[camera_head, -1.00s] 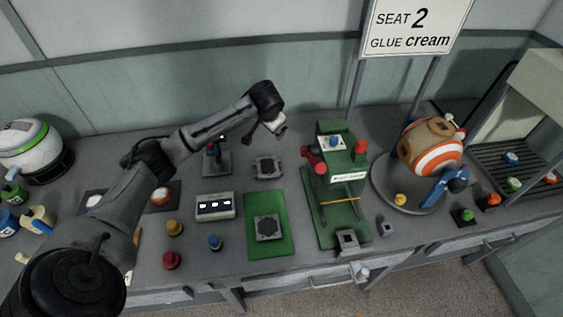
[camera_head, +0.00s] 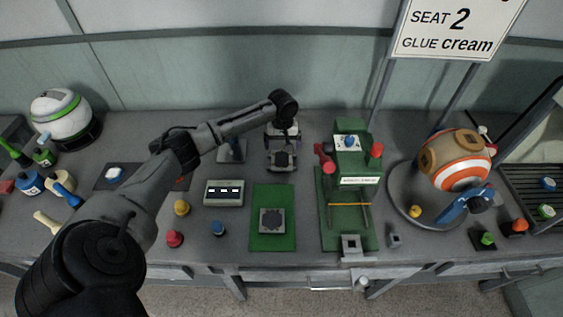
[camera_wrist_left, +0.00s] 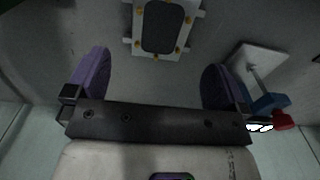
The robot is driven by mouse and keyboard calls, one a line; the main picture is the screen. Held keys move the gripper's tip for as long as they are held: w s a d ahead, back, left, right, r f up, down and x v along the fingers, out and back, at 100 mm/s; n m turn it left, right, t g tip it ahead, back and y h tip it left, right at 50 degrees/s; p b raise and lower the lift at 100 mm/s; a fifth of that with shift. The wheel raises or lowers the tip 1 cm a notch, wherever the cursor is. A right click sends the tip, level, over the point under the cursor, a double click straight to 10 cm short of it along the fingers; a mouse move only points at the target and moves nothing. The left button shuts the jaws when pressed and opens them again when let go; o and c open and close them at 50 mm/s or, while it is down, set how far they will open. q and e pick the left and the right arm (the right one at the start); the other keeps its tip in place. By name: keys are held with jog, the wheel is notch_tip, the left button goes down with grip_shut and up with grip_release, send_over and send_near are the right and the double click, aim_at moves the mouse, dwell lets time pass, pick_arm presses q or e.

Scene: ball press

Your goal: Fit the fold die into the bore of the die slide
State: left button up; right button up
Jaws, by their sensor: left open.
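A grey block with a square opening (camera_head: 351,243), which looks like the die slide, sits at the front foot of the green press (camera_head: 350,175). A small grey block (camera_head: 394,241) with a dark recess stands just right of it and looks like the fold die. My left gripper (camera_head: 283,141) is open and empty at the back of the bench, near a grey framed plate (camera_head: 282,163). In the left wrist view the fingers (camera_wrist_left: 157,80) are wide apart with nothing between them; the plate (camera_wrist_left: 163,26) lies beyond them. My right gripper is not in view.
A green mat (camera_head: 258,240) with a grey fixture (camera_head: 271,220) lies left of the press. A display box (camera_head: 223,192) and coloured knobs are further left. An orange-striped ball (camera_head: 463,172) on a round stand is right of the press.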

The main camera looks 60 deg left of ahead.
aim_at(282, 159)
pick_arm(q)
notch_tip(282, 159, down, 3)
jog(key=shift+f+b, duration=0.2)
jog(key=shift+b, duration=0.1)
jog(key=shift+a+f+b, duration=0.15)
jog(key=shift+f+b, duration=0.3)
jog(key=shift+f, duration=0.9)
jog(key=shift+a+f+b, duration=0.1)
jog(key=shift+f+b, duration=0.35)
jog(key=shift+f, duration=0.9)
jog(key=shift+r, duration=0.1)
jog(key=c, duration=0.9)
